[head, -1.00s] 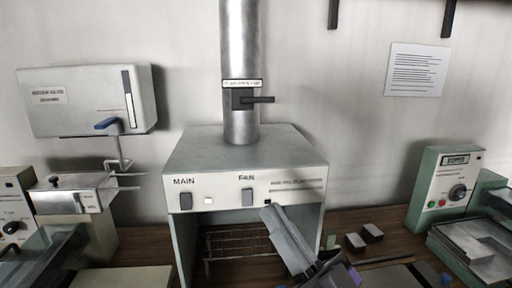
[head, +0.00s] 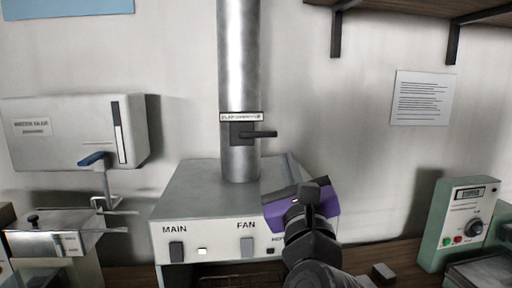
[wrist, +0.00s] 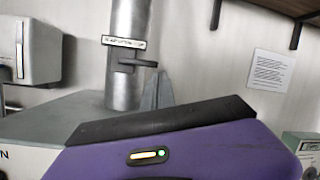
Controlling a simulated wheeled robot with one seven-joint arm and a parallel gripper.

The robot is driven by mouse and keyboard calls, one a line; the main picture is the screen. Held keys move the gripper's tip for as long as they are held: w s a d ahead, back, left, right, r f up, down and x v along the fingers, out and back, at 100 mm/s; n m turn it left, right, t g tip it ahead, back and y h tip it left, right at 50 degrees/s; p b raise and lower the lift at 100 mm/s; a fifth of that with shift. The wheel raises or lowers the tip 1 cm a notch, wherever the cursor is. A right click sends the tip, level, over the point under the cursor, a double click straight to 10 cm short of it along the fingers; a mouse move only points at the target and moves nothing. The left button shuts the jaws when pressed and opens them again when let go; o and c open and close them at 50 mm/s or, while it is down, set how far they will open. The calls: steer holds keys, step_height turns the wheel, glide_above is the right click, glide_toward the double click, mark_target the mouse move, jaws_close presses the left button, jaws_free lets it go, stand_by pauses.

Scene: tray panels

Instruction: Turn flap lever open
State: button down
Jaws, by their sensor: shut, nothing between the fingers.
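The flap lever (head: 262,134) is a dark handle on a dark block on the front of the vertical metal duct (head: 239,60). It points right, about level, below a small label plate (head: 240,117). In the wrist view the lever (wrist: 138,62) also points right. My gripper's purple hand (head: 300,203) is at the right of the cabinet top, below and right of the lever. My grey gripper fingers (wrist: 158,90) are shut and empty. They point upward just below and right of the lever's end in the wrist view. I see no contact with the lever.
The grey cabinet (head: 205,205) under the duct has MAIN and FAN switches. A white wall dispenser (head: 65,132) with a blue lever hangs at left. A green control box (head: 462,222) stands at right. A shelf bracket (head: 336,35) is at upper right.

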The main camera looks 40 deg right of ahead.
mark_target(258, 135)
steer(key=shift+w+f+m+y, duration=0.5)
steer(key=shift+w+f+m, duration=0.05)
steer(key=shift+f+m, duration=0.2)
steer(key=shift+w+a+f+m+y, duration=0.3)
steer(key=shift+w+a+m+y, duration=0.1)
steer(key=shift+m, duration=0.55)
steer(key=p+x, duration=0.4)
steer(key=x, duration=0.6)
steer(key=shift+p, duration=0.4)
